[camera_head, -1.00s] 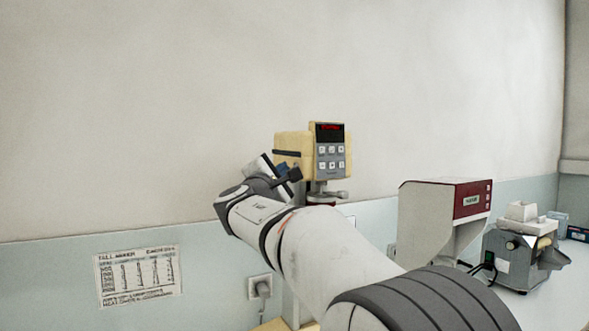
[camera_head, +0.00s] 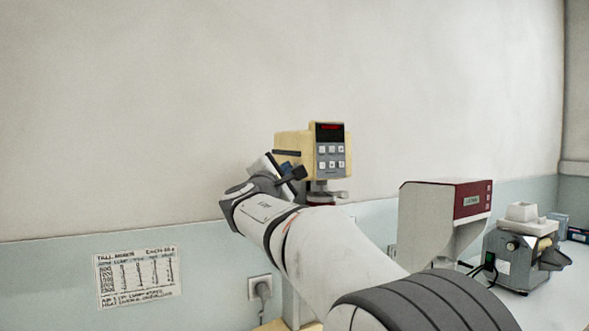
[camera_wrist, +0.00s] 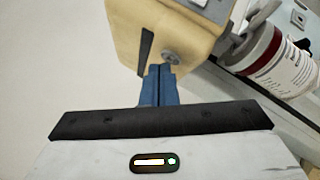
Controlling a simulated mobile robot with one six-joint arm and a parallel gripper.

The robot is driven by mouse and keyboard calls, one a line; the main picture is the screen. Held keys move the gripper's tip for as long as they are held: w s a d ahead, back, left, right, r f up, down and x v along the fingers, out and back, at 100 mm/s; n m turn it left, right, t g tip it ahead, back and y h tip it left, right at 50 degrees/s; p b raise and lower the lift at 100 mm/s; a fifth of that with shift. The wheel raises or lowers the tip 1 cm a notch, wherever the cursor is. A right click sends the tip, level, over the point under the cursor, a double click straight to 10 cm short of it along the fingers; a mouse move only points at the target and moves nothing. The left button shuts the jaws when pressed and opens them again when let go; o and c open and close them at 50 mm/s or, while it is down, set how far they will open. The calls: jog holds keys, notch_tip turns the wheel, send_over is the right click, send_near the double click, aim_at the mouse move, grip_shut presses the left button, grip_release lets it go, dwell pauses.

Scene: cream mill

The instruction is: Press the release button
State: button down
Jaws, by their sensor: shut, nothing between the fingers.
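The cream machine (camera_head: 293,142) has a grey keypad panel (camera_head: 329,152) with a red display on its front. In the wrist view its cream body (camera_wrist: 125,30) fills the upper middle. A round grey button (camera_wrist: 171,57) sits on its side, near a dark slot. My gripper (camera_wrist: 160,70) is shut and empty, its blue fingers pressed together. The fingertips are at the lower left edge of the button; I cannot tell whether they touch it. In the head view my gripper (camera_head: 290,170) is at the machine's left side and the button is hidden.
A jar with a white label and red band (camera_wrist: 285,62) stands beside the machine in the wrist view. A grey device with a red top (camera_head: 440,215) and a grey machine with a white hopper (camera_head: 520,250) stand to the right. A paper chart (camera_head: 137,277) hangs on the wall.

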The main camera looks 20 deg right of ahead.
jog(key=shift+d, duration=0.25)
dwell(0.3)
jog(key=shift+a, duration=0.15)
jog(key=shift+s+a+b, duration=0.1)
jog(key=shift+a+b, duration=0.25)
jog(key=shift+a, duration=0.2)
jog(key=shift+s+a, duration=0.25)
jog(key=shift+a, duration=1)
jog(key=shift+s+a, duration=0.25)
jog(key=shift+a, duration=0.95)
